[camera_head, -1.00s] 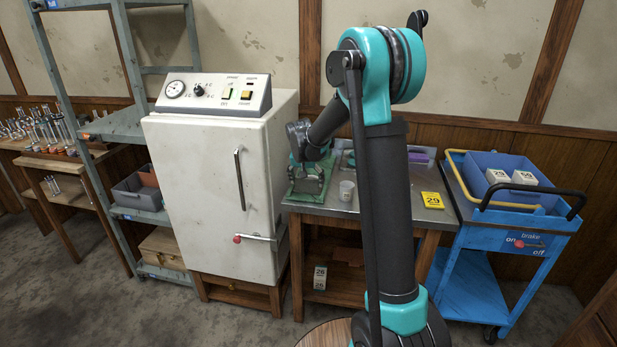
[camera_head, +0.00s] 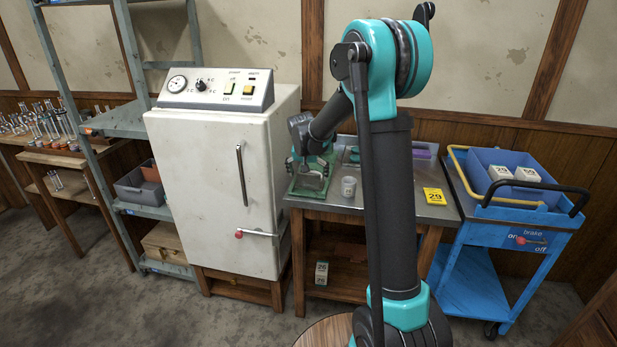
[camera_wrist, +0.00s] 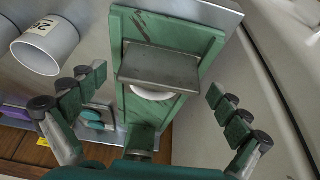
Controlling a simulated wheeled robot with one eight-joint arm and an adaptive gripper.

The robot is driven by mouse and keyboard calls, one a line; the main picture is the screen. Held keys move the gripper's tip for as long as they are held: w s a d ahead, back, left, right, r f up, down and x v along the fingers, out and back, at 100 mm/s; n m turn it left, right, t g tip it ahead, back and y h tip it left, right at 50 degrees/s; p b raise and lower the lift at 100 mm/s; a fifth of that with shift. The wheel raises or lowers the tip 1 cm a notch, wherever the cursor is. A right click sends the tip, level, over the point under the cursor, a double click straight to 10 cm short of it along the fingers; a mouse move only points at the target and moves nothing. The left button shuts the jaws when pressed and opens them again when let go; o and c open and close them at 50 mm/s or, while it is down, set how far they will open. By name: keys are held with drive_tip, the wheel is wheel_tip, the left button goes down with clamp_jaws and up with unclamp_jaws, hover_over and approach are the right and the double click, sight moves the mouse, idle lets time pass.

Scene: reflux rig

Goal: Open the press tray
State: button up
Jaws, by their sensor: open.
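The press is a green frame (camera_head: 294,188) on the metal-topped table beside the white cabinet. In the wrist view its green body (camera_wrist: 126,25) fills the middle, with a flat grey metal plate (camera_wrist: 160,67) across it. A white rounded part (camera_wrist: 152,92) shows just under the plate's near edge. I cannot tell for sure which part is the tray. My gripper (camera_wrist: 157,80) is open and empty, its fingers spread to the left and right of the press. In the head view my gripper (camera_head: 313,172) is at the press; contact cannot be made out.
A white cup (camera_head: 348,188) stands right of the press; it also shows in the wrist view (camera_wrist: 45,48). A yellow block marked 29 (camera_head: 434,196) lies near the table's right end. The white cabinet (camera_head: 215,190) stands close on the left, a blue cart (camera_head: 500,235) on the right.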

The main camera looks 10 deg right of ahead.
drive_tip(key=v, duration=1.1)
drive_tip(key=shift+r, duration=0.15)
drive_tip(key=shift+s, duration=0.15)
drive_tip(key=s+d+f+n, duration=0.1)
drive_tip(key=s+d+f, duration=0.2)
drive_tip(key=s, duration=0.8)
drive_tip(key=s+d+f+n+y, duration=0.1)
drive_tip(key=s+d+f, duration=0.3)
drive_tip(key=s+f, duration=0.3)
drive_tip(key=s+d+f+n, duration=0.1)
drive_tip(key=s+d+f, duration=0.2)
drive_tip(key=s, duration=1.2)
wheel_tip(320, 180, down, 2)
drive_tip(key=shift+d+f+n, duration=0.2)
drive_tip(key=shift+d+n, duration=0.1)
